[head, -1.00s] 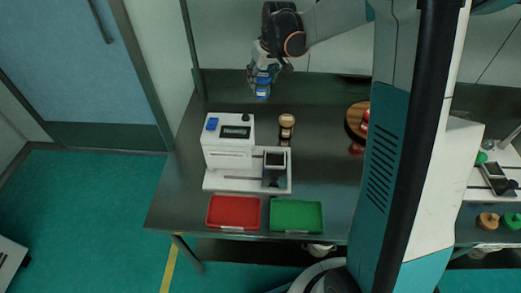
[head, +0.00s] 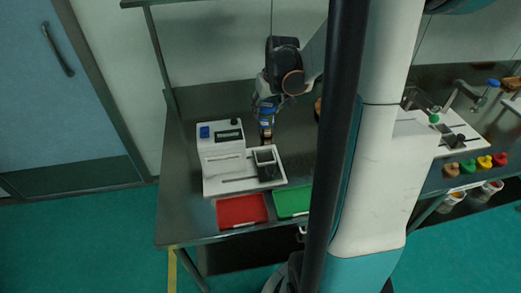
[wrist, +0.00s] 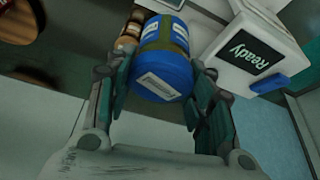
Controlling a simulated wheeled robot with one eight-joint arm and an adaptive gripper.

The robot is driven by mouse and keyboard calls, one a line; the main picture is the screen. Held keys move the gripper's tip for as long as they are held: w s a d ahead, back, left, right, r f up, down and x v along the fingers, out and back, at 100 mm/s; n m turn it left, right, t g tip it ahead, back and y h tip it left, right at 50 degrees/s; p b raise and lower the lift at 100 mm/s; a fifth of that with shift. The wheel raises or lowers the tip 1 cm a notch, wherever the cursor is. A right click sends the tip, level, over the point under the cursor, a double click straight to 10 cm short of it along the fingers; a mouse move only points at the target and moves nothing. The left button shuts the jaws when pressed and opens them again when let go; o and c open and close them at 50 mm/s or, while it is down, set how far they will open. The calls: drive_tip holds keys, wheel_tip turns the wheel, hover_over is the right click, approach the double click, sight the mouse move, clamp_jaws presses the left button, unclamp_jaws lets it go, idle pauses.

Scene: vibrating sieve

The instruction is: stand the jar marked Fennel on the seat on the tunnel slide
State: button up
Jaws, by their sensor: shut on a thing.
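My gripper (head: 266,106) is shut on a blue-lidded jar (wrist: 163,72), one finger on each side. The jar also shows in the head view (head: 267,117), lid up, held above the table behind the slide. Writing on its lid label is too small to read. A white machine (head: 221,152) stands on a pale base with a slotted rail. A dark square seat (head: 265,156) sits at the right end of that rail. My gripper is behind the seat and apart from it. The machine's screen (wrist: 252,52) reads "Ready" in the wrist view.
A brown-topped container (wrist: 129,32) stands close beside the held jar; my gripper mostly hides it in the head view. A red tray (head: 241,211) and a green tray (head: 291,202) lie in front. Another bench with coloured knobs (head: 468,166) is at right.

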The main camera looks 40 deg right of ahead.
sight(271, 126)
wheel_tip(271, 126, down, 16)
drive_tip(key=b, duration=0.5)
drive_tip(key=shift+f, duration=0.2)
drive_tip(key=shift+b, duration=0.3)
drive_tip(key=shift+f, duration=0.2)
drive_tip(key=o, duration=1.1)
drive_tip(key=shift+r, duration=0.1)
drive_tip(key=shift+r, duration=0.1)
drive_tip(key=shift+r+p, duration=0.3)
drive_tip(key=shift+r, duration=0.1)
drive_tip(key=p+v, duration=0.4)
drive_tip(key=v, duration=0.7)
drive_tip(key=shift+s+r, duration=0.1)
drive_tip(key=shift+r, duration=0.05)
